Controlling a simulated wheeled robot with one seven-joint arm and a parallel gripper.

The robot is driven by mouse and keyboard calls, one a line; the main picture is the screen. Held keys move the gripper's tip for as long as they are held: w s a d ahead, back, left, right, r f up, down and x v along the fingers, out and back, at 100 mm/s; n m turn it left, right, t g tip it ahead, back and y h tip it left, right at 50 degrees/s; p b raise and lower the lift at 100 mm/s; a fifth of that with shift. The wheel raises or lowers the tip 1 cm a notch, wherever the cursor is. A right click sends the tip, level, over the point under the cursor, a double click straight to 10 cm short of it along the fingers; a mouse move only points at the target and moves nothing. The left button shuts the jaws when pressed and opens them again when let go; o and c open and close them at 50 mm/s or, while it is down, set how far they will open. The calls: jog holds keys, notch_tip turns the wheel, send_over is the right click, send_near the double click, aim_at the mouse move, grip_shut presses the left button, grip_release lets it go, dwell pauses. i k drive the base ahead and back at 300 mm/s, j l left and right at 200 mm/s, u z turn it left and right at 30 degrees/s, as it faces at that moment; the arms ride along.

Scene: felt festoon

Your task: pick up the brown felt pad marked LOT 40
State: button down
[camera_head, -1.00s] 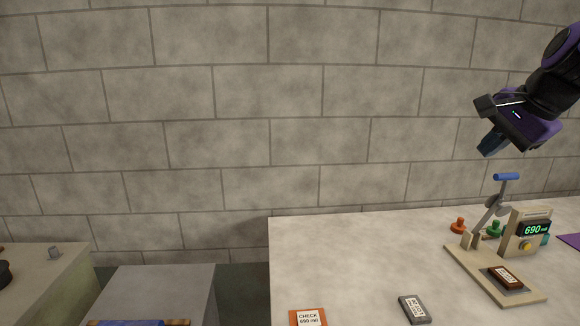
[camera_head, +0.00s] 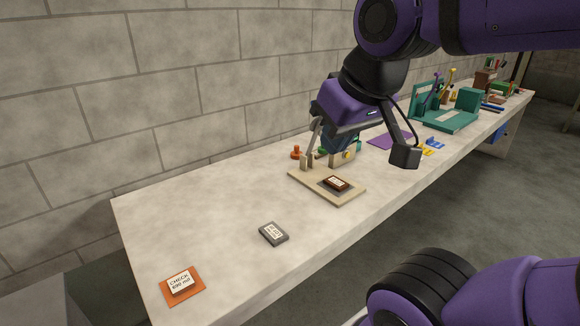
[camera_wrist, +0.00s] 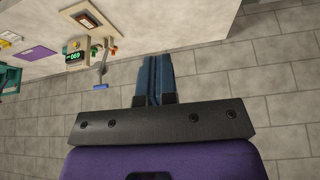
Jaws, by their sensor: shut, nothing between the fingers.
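A brown pad (camera_head: 335,183) with a pale label lies on the beige base plate (camera_head: 309,187) of a small lever device in the head view; its print is too small to read. It also shows, upside down, in the wrist view (camera_wrist: 82,21). My gripper (camera_head: 340,143) appears above and behind the pad in the head view, in front of the display unit, with its fingertips hard to make out. In the wrist view my gripper's blue fingers (camera_wrist: 152,62) are shut together and empty, pointing toward the wall and bench edge, apart from the pad.
A grey labelled pad (camera_head: 273,233) and an orange mat (camera_head: 168,293) with a white CHECK card (camera_head: 181,282) lie on the near bench. The device's grey lever (camera_head: 315,132) stands up by the pad. A teal fixture (camera_head: 440,120) stands farther right. Bare bench surrounds the grey pad.

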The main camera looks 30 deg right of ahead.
aim_at(338, 185)
jog(key=i+l, duration=0.1)
jog(key=l, duration=0.4)
jog(key=i+l, duration=0.1)
jog(key=l, duration=0.4)
jog(key=l+u, duration=0.1)
jog(key=l, duration=0.4)
jog(key=i, duration=0.05)
